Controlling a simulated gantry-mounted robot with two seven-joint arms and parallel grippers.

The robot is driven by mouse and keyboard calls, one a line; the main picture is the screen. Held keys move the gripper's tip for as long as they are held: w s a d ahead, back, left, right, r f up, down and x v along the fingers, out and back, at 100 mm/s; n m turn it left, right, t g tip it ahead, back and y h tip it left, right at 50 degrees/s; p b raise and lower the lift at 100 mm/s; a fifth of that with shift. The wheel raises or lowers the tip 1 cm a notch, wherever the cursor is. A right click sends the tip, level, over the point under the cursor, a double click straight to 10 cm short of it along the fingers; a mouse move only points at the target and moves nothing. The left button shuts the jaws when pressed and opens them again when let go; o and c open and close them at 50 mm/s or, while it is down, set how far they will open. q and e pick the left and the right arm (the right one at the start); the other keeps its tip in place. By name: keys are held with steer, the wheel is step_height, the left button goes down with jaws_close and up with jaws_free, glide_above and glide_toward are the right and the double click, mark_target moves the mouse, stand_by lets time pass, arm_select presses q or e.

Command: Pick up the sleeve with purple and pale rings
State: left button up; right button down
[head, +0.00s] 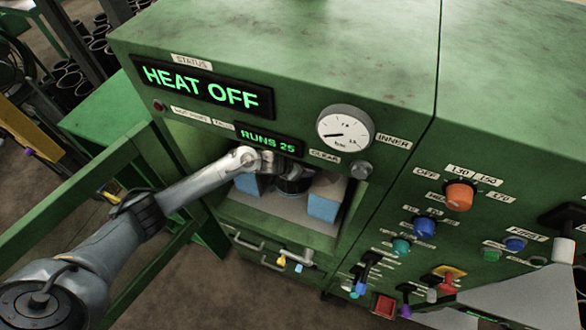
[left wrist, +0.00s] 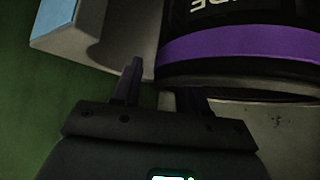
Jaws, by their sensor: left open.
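The sleeve is a dark cylinder (left wrist: 240,48) with a purple ring and pale lettering in the left wrist view; its far part is cut off and I see no pale ring. In the head view a dark round shape (head: 293,184), likely the same sleeve, sits in the machine's open chamber, partly hidden by my arm. My left gripper (head: 277,168) reaches into the chamber just above it. In the left wrist view the left gripper (left wrist: 160,88) is open, one finger left of the sleeve and the other at its near edge. I cannot tell whether they touch. My right gripper is not in view.
Blue-faced blocks stand left (head: 249,184) and right (head: 323,205) inside the chamber. The green machine (head: 280,50) encloses it, with a display reading HEAT OFF (head: 200,88) above. A control panel (head: 450,230) is at right. A green open frame (head: 75,205) stands at left.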

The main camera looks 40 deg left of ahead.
arm_select(q)
jaws_close()
stand_by(0.3)
stand_by(1.0)
